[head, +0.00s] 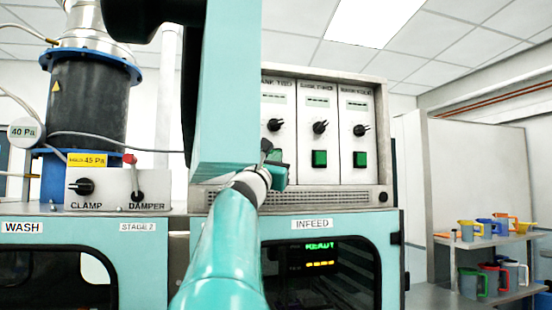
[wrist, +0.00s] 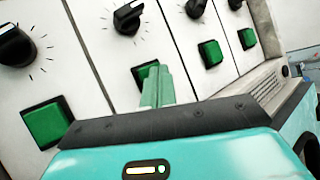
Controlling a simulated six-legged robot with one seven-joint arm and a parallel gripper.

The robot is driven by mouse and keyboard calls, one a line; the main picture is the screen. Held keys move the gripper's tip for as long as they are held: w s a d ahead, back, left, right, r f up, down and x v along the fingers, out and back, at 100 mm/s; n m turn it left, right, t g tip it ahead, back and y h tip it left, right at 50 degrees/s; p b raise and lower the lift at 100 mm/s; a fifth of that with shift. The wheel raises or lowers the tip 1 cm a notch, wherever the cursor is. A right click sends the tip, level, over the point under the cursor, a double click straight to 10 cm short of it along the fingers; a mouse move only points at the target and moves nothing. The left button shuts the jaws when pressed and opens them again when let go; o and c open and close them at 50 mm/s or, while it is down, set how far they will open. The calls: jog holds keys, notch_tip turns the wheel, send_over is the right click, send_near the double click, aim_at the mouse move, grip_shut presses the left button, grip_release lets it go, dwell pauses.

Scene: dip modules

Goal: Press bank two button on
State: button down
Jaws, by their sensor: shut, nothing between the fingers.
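The bank two module (head: 282,115) is on the instrument panel in the head view, its left part hidden by my arm. Its label, dark knob and white face show. In the wrist view the bank two green button (wrist: 142,75) is the second from the left, in a dark frame, partly covered by my fingers. My gripper (wrist: 160,80) is shut and empty, with its tips in front of the lower right part of this button. I cannot tell whether they touch it. In the head view my gripper (head: 272,158) is at the module's lower part.
Other green buttons (head: 319,158) and (head: 360,159) sit to the right. Another green button (wrist: 46,122) is at the left in the wrist view. A vented ledge (head: 330,197) runs below the modules. Shelves with coloured jugs (head: 470,230) stand far right.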

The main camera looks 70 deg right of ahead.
jog(key=shift+w+d, duration=0.15)
dwell(0.5)
jog(key=shift+w+d, duration=0.1)
jog(key=shift+d, duration=0.1)
dwell(0.3)
jog(key=shift+a+f, duration=0.15)
jog(key=shift+f, duration=0.05)
dwell(0.3)
jog(key=s+a, duration=0.3)
jog(key=a, duration=0.2)
jog(key=shift+s+a, duration=0.15)
jog(key=shift+s, duration=0.05)
jog(key=shift+s+r, duration=0.1)
dwell(0.4)
